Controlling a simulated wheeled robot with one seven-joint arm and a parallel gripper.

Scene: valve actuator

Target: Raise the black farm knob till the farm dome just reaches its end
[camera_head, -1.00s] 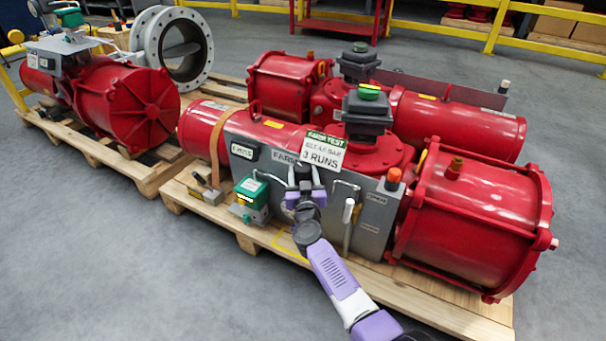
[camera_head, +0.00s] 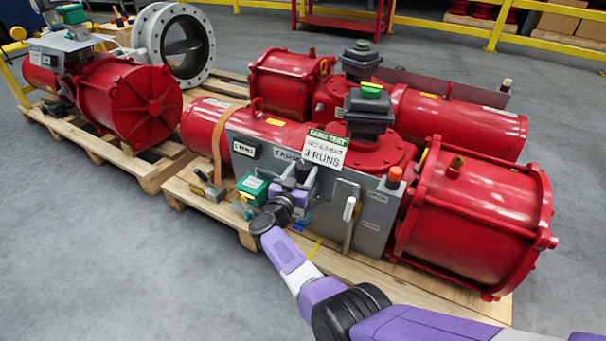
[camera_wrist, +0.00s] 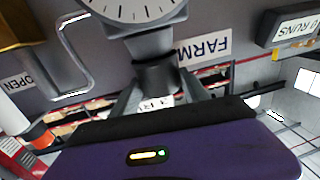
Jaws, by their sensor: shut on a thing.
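The black farm knob (camera_wrist: 158,76) shows in the wrist view, on the grey panel beside an upside-down FARM label (camera_wrist: 205,50). My gripper (camera_wrist: 160,95) is shut on it, with a finger on each side. In the head view my gripper (camera_head: 287,193) is at the front of the grey panel (camera_head: 352,222), below the FARM label, and hides most of the knob. The farm dome (camera_head: 371,90) has a green top and sits on the dark box above the front red actuator. Whether it is at its end cannot be told.
A round white gauge (camera_wrist: 130,5) stands close to the knob. A bent metal handle (camera_wrist: 75,50) is beside it. A sign reading 3 RUNS (camera_head: 326,150) stands above my gripper. A green box (camera_head: 252,187) is left of my gripper. An orange cap (camera_head: 395,174) is at the right.

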